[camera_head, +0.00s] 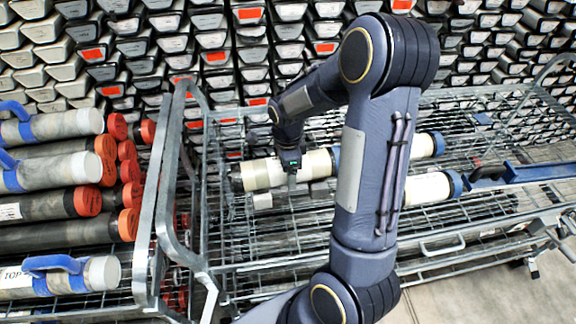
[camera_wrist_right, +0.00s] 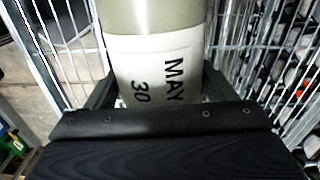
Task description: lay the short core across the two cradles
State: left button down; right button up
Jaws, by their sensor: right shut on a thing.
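The short core (camera_head: 262,174), a cream cylinder with a dark left end, lies lengthwise over the wire rack. My right arm hides part of the rack. My left gripper is not in view.
Other cream cores with blue ends (camera_head: 428,188) lie on the rack (camera_head: 290,240) at right. A blue bar with a dark handle (camera_head: 490,173) crosses there. Red-capped tubes (camera_head: 60,165) are stacked behind a metal frame (camera_head: 160,210) at left. Core trays (camera_head: 210,40) fill the back.

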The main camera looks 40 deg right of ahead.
jog(key=shift+w+f+b, duration=0.1)
jog(key=shift+f+b, duration=0.15)
jog(key=shift+b, duration=0.05)
jog(key=o, duration=2)
jog(key=shift+o, duration=0.2)
notch_tip(320, 180, up, 12)
jog(key=shift+f+p, duration=0.2)
jog(key=shift+p, duration=0.1)
jog(key=shift+r, duration=0.35)
jog(key=shift+s+a+r, duration=0.15)
jog(key=shift+s+r, duration=0.15)
jog(key=s+a+r+n+t+y, duration=0.1)
jog(key=s+a+n+t+y, duration=0.1)
jog(key=s+a+n, duration=0.4)
jog(key=s+a+r+n+t+y, duration=0.1)
jog(key=s+a+n, duration=0.6)
jog(key=n, duration=0.8)
jog(key=shift+s+a+r+t+y, duration=0.15)
jog(key=shift+s+r+t+y, duration=0.3)
jog(key=shift+s+t, duration=1.15)
